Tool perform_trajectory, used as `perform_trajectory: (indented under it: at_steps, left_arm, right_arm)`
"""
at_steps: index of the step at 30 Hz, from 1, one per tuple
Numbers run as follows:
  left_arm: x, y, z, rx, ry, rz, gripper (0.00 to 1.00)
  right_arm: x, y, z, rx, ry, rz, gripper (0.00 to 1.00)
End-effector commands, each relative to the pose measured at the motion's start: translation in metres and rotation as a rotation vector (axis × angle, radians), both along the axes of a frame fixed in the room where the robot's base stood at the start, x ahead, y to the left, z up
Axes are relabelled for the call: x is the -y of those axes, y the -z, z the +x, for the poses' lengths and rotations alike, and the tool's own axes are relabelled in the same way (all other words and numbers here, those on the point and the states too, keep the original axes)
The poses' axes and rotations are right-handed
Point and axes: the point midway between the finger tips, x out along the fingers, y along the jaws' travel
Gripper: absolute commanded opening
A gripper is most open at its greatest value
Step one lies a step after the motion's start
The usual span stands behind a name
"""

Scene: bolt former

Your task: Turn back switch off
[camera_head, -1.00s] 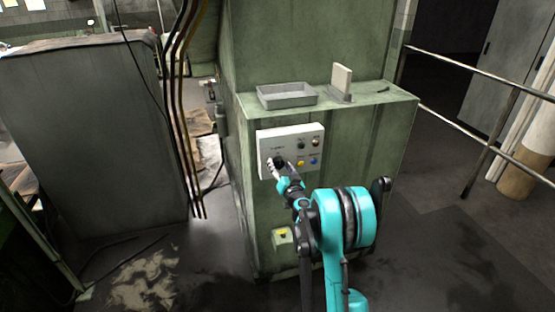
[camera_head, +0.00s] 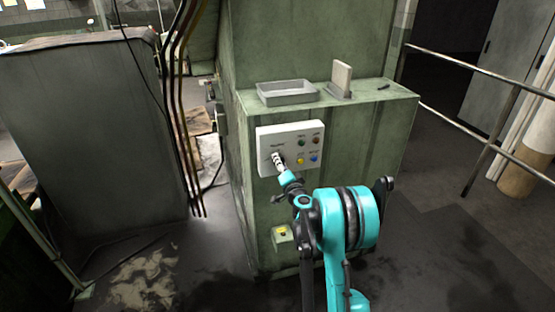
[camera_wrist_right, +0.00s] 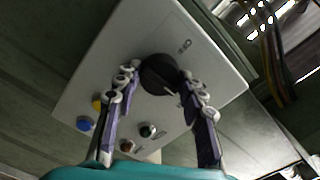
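The switch is a round black knob (camera_wrist_right: 160,75) on a white control panel (camera_head: 306,133) with a small printed label beside it. In the wrist view, my right gripper (camera_wrist_right: 161,75) has one finger on each side of the knob. The fingertips lean in against its edges, so the gripper looks shut on it. In the head view, my right gripper (camera_head: 279,161) reaches the left part of the panel and mostly hides the knob. The knob's exact setting cannot be read. My left gripper is not in view.
Several coloured buttons, including a blue one (camera_head: 314,157), sit right of the knob. The panel is on a green machine (camera_head: 365,150). A grey tray (camera_head: 287,93) stands on its ledge. A yellow button box (camera_head: 283,236) is lower down. Metal rails are at the right.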

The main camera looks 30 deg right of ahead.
Motion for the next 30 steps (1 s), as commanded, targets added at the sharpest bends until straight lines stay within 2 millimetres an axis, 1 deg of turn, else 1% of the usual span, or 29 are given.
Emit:
perform_trajectory:
  at_steps: [1,2,5,8,13,20,27,30]
  left_arm:
    - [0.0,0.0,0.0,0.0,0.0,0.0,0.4]
    - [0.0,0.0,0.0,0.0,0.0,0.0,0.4]
    - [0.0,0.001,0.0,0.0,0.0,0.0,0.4]
    - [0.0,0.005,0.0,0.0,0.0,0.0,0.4]
    - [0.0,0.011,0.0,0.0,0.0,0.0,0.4]
    - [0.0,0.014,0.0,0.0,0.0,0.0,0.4]
    - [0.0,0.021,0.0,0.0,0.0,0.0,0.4]
    - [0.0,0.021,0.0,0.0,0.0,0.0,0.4]
  right_arm:
    - [0.0,0.0,0.0,0.0,0.0,0.0,0.03]
    - [0.0,0.0,0.0,0.0,0.0,0.0,0.0]
    - [0.0,0.0,0.0,-0.004,0.001,-0.019,0.0]
    - [0.0,0.001,0.0,-0.03,0.001,-0.126,0.0]
    - [0.0,0.001,0.0,-0.089,0.001,-0.371,0.0]
    - [0.0,0.001,0.0,-0.128,0.001,-0.532,0.0]
    - [0.001,0.001,0.0,-0.207,0.001,-0.86,0.0]
    - [0.001,0.0,0.0,-0.222,0.001,-0.926,0.0]
